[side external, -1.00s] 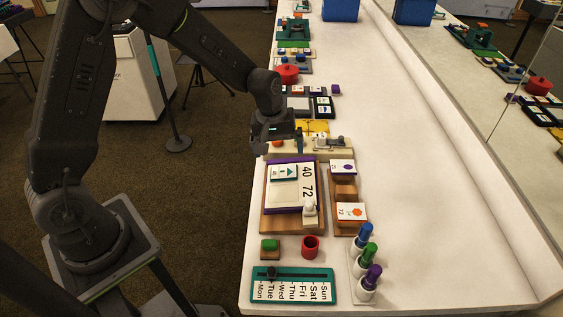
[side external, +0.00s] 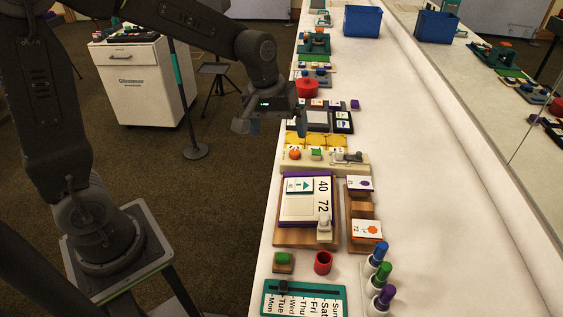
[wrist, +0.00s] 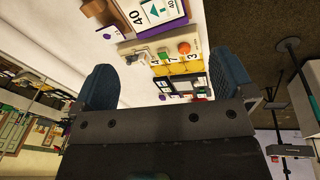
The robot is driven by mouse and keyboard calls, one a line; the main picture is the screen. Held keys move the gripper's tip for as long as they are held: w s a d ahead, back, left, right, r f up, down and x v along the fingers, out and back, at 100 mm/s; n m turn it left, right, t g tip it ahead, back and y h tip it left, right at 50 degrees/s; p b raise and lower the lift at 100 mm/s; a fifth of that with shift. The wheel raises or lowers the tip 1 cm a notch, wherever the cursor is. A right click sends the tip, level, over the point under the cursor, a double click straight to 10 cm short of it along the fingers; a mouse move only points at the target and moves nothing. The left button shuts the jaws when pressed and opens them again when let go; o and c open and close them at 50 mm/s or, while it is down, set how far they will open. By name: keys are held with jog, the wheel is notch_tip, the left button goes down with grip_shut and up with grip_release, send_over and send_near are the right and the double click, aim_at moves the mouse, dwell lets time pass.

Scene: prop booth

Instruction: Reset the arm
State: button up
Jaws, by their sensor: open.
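My gripper (side external: 268,125) hangs in the air at the left edge of the white counter in the side view, beside the yellow tile board. It is open and empty. In the wrist view its two blue-grey fingers (wrist: 172,85) stand wide apart, with the counter and its props showing between and beyond them. My arm is bent at the elbow, and nothing touches the fingers.
The counter (side external: 430,190) holds a purple-edged board (side external: 308,205), card holder (side external: 361,210), red cup (side external: 322,263), marker stand (side external: 374,284), day slider (side external: 304,299), red pot (side external: 307,89) and blue bin (side external: 362,21). A white cabinet (side external: 140,85) stands on the floor behind. The counter's right side is clear.

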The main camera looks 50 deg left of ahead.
jog(key=s+r+m+t, duration=0.1)
jog(key=s+r+m, duration=0.2)
jog(key=s, duration=0.6)
jog(key=s+r+m+t, duration=0.2)
jog(key=s+r+m, duration=0.1)
jog(key=s, duration=0.5)
jog(key=shift+s+r+m+y, duration=0.3)
jog(key=shift+s+r+y, duration=0.1)
jog(key=shift+r, duration=0.2)
